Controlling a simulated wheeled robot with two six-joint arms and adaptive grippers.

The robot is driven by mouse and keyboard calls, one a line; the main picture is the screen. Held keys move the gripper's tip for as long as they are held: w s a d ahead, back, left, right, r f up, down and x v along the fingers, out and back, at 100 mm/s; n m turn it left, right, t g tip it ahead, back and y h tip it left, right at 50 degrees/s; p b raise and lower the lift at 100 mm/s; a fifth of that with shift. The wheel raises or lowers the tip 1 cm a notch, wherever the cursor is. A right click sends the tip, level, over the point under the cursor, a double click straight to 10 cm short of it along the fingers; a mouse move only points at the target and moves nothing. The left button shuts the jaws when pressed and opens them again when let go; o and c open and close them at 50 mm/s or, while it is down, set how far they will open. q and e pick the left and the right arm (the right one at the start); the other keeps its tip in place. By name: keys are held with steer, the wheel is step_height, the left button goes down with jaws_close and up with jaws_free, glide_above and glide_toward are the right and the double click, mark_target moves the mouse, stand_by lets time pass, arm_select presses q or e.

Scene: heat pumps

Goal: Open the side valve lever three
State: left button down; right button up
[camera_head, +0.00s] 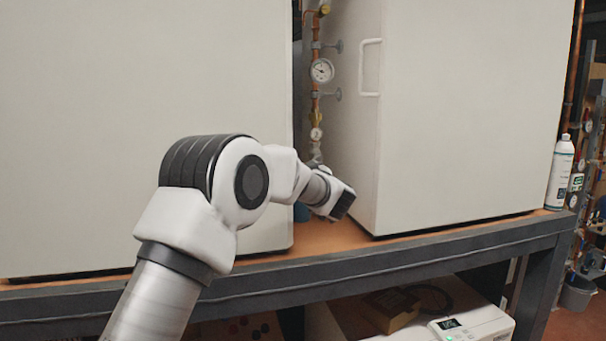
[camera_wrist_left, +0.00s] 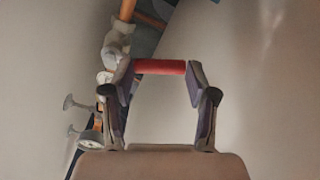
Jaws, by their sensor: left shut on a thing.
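A red lever handle (camera_wrist_left: 160,67) shows in the left wrist view beside a pale grey valve body (camera_wrist_left: 116,45) on a copper pipe. My left gripper (camera_wrist_left: 159,75) is shut on the red lever, one finger at each end of it. In the head view, my left arm reaches into the gap between two white cabinets, near the foot of the vertical copper pipe (camera_head: 315,105). The lever and my fingertips cannot be made out there, behind my wrist. My right gripper is in neither view.
The left cabinet (camera_head: 140,120) and right cabinet (camera_head: 460,110) stand close on either side of the gap. A round gauge (camera_head: 322,70) sits on the pipe. A white bottle (camera_head: 560,172) stands at the right end of the bench (camera_head: 470,241).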

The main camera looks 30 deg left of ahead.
arm_select(q)
steer(key=shift+w+d+f+n+b, duration=0.15)
steer(key=shift+f+n+b, duration=0.2)
steer(key=shift+n, duration=0.3)
steer(key=shift+w+d+f+n+b, duration=0.1)
steer(key=shift+f+n+b, duration=0.2)
steer(key=shift+n, duration=0.35)
steer(key=c, duration=0.6)
jaws_free()
steer(key=shift+w+a+f, duration=0.1)
steer(key=shift+w, duration=0.1)
steer(key=v, duration=1.2)
steer(key=shift+c, duration=0.4)
